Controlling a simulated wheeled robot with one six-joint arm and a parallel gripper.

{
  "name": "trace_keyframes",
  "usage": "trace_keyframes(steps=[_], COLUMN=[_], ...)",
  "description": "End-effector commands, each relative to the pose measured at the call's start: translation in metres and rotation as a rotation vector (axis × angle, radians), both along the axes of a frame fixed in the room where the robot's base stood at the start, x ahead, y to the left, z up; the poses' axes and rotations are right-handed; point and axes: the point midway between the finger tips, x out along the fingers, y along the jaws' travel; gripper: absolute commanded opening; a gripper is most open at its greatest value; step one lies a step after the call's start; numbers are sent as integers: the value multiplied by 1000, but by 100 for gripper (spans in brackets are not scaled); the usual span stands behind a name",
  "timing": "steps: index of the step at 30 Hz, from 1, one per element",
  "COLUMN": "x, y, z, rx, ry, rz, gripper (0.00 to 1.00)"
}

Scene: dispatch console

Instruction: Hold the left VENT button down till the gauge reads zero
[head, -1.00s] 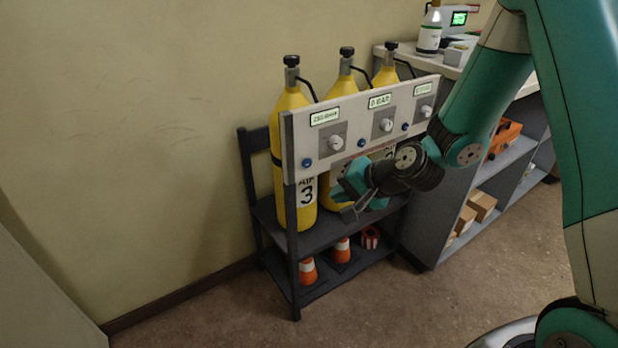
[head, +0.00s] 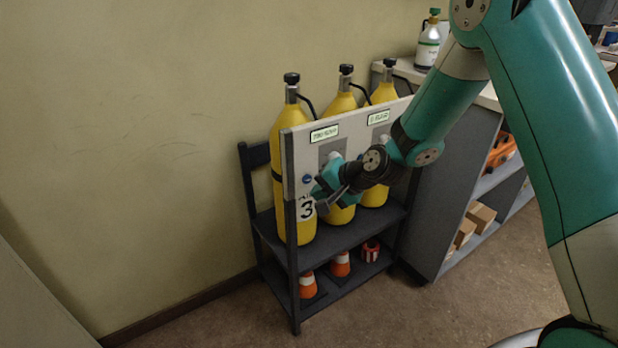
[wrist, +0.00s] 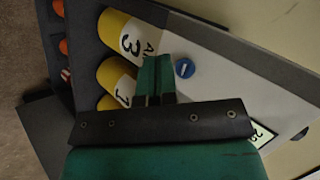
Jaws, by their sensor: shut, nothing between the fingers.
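The white panel (head: 296,150) stands in front of yellow cylinders. Its left blue button (head: 307,179) shows just up and left of my gripper (head: 320,194) in the head view. In the wrist view the blue button (wrist: 185,68) with a white mark lies just right of my closed fingertips (wrist: 157,64), with a small gap in the picture. I see no contact. The fingers are shut and empty. The left green-lit gauge display (head: 324,134) is above the button; its reading is too small to tell. My arm hides the right part of the panel.
Yellow cylinders (head: 289,116) stand on a dark rack (head: 268,219) behind the panel. Orange cones (head: 307,284) sit on its lower shelf. A grey shelf unit (head: 452,185) with boxes is close on the right. Open floor lies in front.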

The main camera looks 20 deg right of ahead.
Motion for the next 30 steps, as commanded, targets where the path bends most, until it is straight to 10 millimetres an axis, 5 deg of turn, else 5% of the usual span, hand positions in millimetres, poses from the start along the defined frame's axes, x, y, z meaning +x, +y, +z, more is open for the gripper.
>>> trace_keyframes(steps=[7,30], x=[13,14], y=[4,4], z=[0,0], rx=[0,0], ry=[0,0], rz=[0,-1], gripper=[0,0])
